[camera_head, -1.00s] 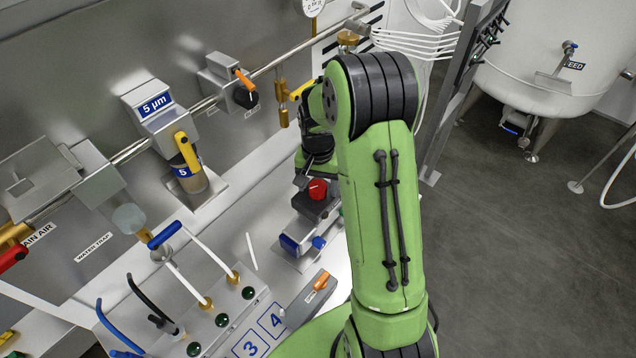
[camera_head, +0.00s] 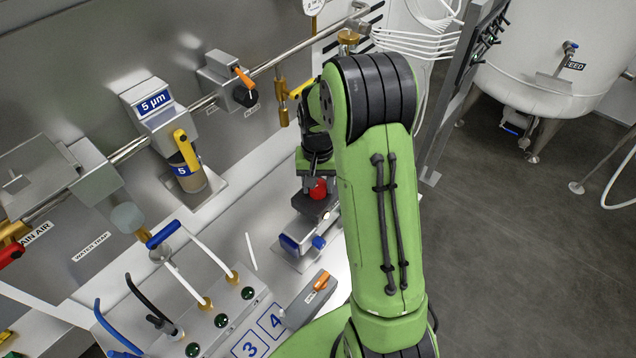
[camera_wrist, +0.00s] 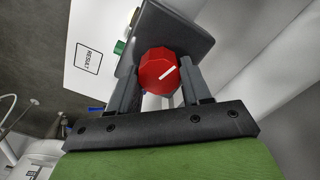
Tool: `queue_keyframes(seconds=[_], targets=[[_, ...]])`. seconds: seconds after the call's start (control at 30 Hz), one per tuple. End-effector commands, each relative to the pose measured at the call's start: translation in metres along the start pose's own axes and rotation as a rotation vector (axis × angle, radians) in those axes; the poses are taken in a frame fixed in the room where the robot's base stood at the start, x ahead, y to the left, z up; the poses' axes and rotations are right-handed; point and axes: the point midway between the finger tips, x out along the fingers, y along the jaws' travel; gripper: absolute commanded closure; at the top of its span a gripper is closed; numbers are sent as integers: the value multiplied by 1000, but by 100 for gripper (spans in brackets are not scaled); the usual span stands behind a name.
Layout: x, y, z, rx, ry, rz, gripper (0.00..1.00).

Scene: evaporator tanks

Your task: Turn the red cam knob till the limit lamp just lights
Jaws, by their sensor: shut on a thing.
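The red cam knob (camera_wrist: 158,70) with a white pointer line sits on a dark grey box (camera_wrist: 180,35). In the wrist view my gripper (camera_wrist: 160,84) has one finger on each side of the knob and is shut on it. The pointer line slants up to the right there. In the head view the knob (camera_head: 319,188) shows just under my gripper (camera_head: 318,180), partly covered by it. A small green part (camera_wrist: 119,47) is on the box's left side; I cannot tell if it is a lamp or whether it is lit.
A blue-knobbed device (camera_head: 302,241) stands just in front of the knob's box. A block with an orange lever (camera_head: 321,281) and a panel with dark green lamps (camera_head: 222,320) lie nearer. A yellow-handled filter (camera_head: 186,150) hangs left. A white RESULT plate (camera_wrist: 88,58) is beside the box.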

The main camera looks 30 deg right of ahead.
Motion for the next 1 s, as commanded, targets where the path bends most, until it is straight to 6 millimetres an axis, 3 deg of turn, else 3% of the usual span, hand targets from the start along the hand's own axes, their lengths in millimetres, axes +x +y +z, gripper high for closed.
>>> queue_keyframes(seconds=[0.07, 0.1, 0.27, 0.5, 0.63, 1.0], targets=[[0, 0, 0, 1, 1, 0, 82], [0, 0, 0, 1, 1, 0, 49], [0, 0, 0, 1, 0, 0, 26], [-1, 0, 0, 2, 0, 0, 26], [-14, 0, -1, 2, 4, -1, 26], [-116, 0, -1, 2, 7, -2, 26]])
